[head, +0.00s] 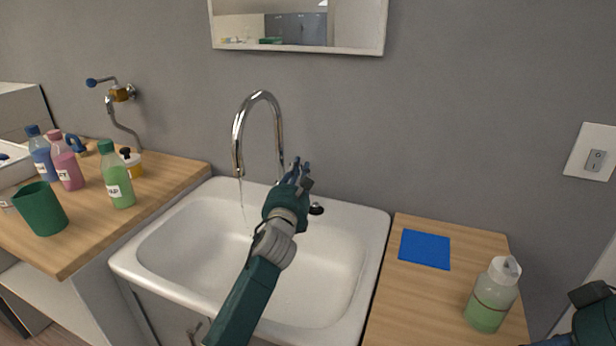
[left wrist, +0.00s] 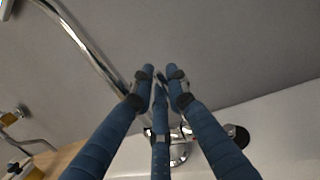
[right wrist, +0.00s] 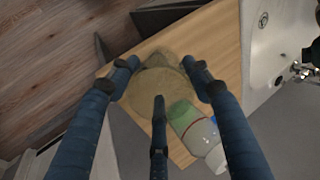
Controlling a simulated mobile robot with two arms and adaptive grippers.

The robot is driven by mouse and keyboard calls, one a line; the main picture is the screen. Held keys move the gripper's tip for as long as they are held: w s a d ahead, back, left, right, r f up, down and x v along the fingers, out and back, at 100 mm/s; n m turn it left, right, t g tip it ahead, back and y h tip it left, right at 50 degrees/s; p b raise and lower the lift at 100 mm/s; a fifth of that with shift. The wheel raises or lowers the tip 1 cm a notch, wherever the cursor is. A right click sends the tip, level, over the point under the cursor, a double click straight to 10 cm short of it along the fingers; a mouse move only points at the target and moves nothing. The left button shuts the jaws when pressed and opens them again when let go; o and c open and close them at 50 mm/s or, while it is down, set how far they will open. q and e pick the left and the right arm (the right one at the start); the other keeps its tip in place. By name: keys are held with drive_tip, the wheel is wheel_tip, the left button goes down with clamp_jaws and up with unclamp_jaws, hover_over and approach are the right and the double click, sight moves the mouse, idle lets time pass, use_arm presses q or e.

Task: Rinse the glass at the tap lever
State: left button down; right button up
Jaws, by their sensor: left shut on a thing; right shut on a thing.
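The chrome tap (head: 259,98) arches over the white sink (head: 165,243), and a thin stream of water (head: 242,205) falls from its spout. My left gripper (head: 299,172) is shut at the tap's lever beside the spout's base; the fingers hide most of the lever. In the left wrist view the fingertips (left wrist: 160,75) are close together, with the tap's chrome base (left wrist: 180,152) behind them. In the right wrist view my right gripper (right wrist: 161,75) is shut around a see-through round glass (right wrist: 158,88), apart from the sink. The glass does not show in the head view.
Several bottles and a green cup (head: 40,210) stand on the left counter (head: 95,235). A dark knob (head: 316,208) is beside the left gripper. The basin looks empty.

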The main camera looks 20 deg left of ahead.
use_arm(q)
drive_tip(key=c, duration=1.8)
unclamp_jaws()
drive_tip(key=shift+c, duration=0.2)
drive_tip(key=shift+o, duration=0.4)
drive_tip(key=shift+d, duration=0.1)
drive_tip(key=v, duration=1.2)
drive_tip(key=shift+r, duration=0.25)
